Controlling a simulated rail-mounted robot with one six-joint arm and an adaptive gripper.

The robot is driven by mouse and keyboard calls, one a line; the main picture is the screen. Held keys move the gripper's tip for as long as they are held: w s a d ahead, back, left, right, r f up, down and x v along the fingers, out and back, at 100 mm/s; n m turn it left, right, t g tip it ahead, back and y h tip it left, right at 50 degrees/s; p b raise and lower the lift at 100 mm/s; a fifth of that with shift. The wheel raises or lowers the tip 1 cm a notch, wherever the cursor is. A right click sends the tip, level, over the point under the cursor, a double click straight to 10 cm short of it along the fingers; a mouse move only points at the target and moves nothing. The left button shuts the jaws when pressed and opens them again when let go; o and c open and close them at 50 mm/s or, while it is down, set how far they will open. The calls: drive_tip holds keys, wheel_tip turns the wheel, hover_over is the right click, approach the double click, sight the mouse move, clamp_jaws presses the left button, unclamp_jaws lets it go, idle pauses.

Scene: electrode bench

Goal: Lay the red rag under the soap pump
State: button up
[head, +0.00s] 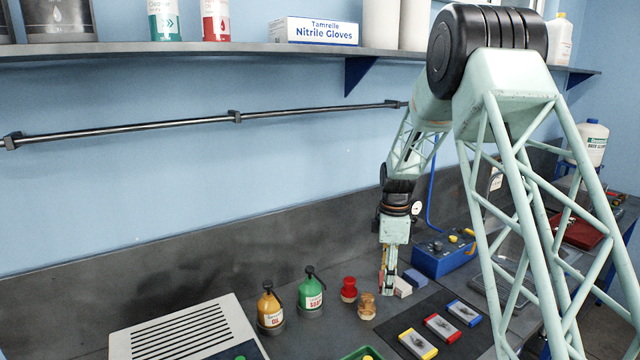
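The soap pump (310,292) is a green bottle with a black pump head and a SOAP label. It stands upright on the bench, left of centre, on what looks like a dark round base. A dark red flat thing (577,232), which looks like the rag, lies on the bench at the far right, partly hidden behind my arm's lattice. My gripper (388,290) points down low over the bench, right of the soap pump and well left of the red flat thing. Its fingers are too small to show their gap or whether they hold anything.
An amber oil pump (270,309) stands left of the soap. A red-topped piece (349,290), a tan piece (367,306) and small blocks (402,287) sit near my gripper. A vented grey box (190,330) is at left. A blue box (444,254) stands behind my gripper.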

drive_tip(key=s+m, duration=0.1)
drive_tip(key=m, duration=0.1)
drive_tip(key=s+m+b, duration=0.1)
drive_tip(key=s+m, duration=0.1)
drive_tip(key=shift+s+f+m, duration=0.15)
drive_tip(key=shift+m, duration=0.25)
drive_tip(key=s+m+b, duration=0.2)
drive_tip(key=s+m, duration=0.6)
drive_tip(key=m, duration=0.3)
drive_tip(key=shift+s+f+m+b, duration=0.3)
drive_tip(key=shift+f, duration=0.1)
drive_tip(key=shift+a, duration=0.15)
